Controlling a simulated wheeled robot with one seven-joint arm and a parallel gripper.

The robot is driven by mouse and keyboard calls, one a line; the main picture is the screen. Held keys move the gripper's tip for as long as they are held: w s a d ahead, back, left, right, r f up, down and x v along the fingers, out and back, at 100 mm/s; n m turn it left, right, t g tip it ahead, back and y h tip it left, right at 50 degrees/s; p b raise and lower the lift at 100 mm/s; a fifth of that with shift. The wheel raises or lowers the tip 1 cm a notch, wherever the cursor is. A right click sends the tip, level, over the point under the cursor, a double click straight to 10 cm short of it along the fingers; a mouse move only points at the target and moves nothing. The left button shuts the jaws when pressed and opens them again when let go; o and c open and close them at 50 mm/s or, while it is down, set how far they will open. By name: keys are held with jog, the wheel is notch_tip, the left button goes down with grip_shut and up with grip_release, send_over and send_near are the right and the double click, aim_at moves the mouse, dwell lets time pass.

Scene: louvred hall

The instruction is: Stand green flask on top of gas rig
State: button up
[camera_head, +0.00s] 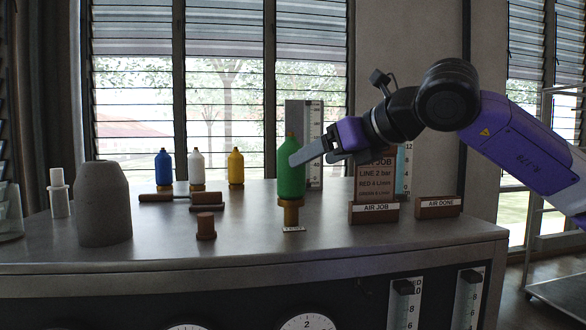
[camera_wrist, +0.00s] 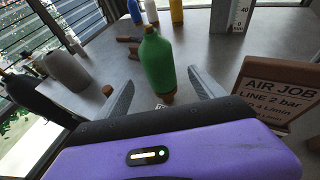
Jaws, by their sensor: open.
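The green flask (camera_head: 291,172) is upright with a brown cap. It appears to rest on a short brass-brown stand (camera_head: 291,214) on the grey bench. My gripper (camera_head: 293,160) reaches in from the right at the flask's upper body, one finger overlapping it in the head view. In the wrist view the jaws (camera_wrist: 161,80) are spread, with the green flask (camera_wrist: 158,64) between or just beyond the fingertips, no contact visible. I cannot tell for certain which fitting is the gas rig; a small label plate (camera_head: 293,229) lies before the stand.
Blue (camera_head: 163,168), white (camera_head: 196,167) and yellow (camera_head: 236,166) flasks stand behind left. An AIR JOB sign (camera_head: 375,184) is close right of the flask, below my gripper; an AIR DONE block (camera_head: 438,207) is farther right. A grey dome (camera_head: 104,205) and brown plug (camera_head: 205,227) stand left.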

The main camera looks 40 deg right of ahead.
aim_at(301, 167)
jog(key=x, duration=0.6)
jog(key=shift+w+f+b, duration=0.2)
jog(key=shift+f+b, duration=0.1)
jog(key=shift+b, duration=0.1)
jog(key=shift+r+b+x, duration=0.2)
jog(key=shift+b+x, duration=0.2)
jog(key=shift+x, duration=0.65)
jog(key=shift+w+a, duration=0.1)
jog(key=shift+f+b, duration=0.1)
jog(key=shift+b, duration=0.45)
grip_shut()
